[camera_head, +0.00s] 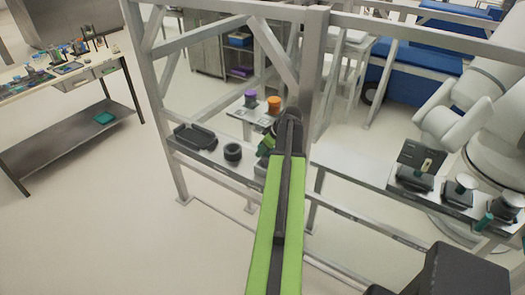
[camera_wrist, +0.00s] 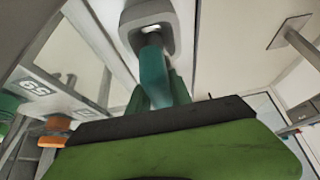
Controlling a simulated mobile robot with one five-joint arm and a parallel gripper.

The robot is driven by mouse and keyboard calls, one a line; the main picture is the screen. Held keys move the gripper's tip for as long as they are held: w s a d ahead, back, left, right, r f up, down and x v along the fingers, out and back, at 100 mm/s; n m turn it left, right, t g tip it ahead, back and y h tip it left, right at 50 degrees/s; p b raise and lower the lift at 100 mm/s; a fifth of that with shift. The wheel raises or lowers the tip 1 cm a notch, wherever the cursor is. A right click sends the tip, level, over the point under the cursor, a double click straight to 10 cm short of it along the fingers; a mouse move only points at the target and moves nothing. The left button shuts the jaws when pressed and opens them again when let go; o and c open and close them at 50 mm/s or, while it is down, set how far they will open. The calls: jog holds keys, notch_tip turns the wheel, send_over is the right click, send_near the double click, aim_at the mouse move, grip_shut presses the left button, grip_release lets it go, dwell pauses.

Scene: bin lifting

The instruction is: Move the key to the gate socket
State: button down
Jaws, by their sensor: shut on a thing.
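My gripper (camera_head: 266,145) is at the far end of my green and black arm, beside the upright post of the metal frame; the arm hides most of it in the head view. In the wrist view a green and black part of my gripper (camera_wrist: 160,125) fills the foreground. It is shut on a teal piece (camera_wrist: 153,75), which looks like the key. The teal piece's upper end meets a pale grey rounded housing (camera_wrist: 133,30) with an opening. I cannot tell whether this housing is the gate socket or part of the key.
The metal frame post (camera_head: 313,75) stands close to my arm. A narrow shelf holds a black tray (camera_head: 195,137) and a black ring (camera_head: 232,152). Purple (camera_head: 250,98) and orange (camera_head: 274,103) knobs stand behind. Black-based fixtures (camera_head: 458,195) stand at right.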

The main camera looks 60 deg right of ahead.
jog(key=shift+f+b, duration=1.3)
dwell(0.5)
jog(key=c, duration=0.5)
grip_release()
notch_tip(320, 180, up, 9)
jog(key=p, duration=0.9)
jog(key=shift+r, duration=0.1)
dwell(0.6)
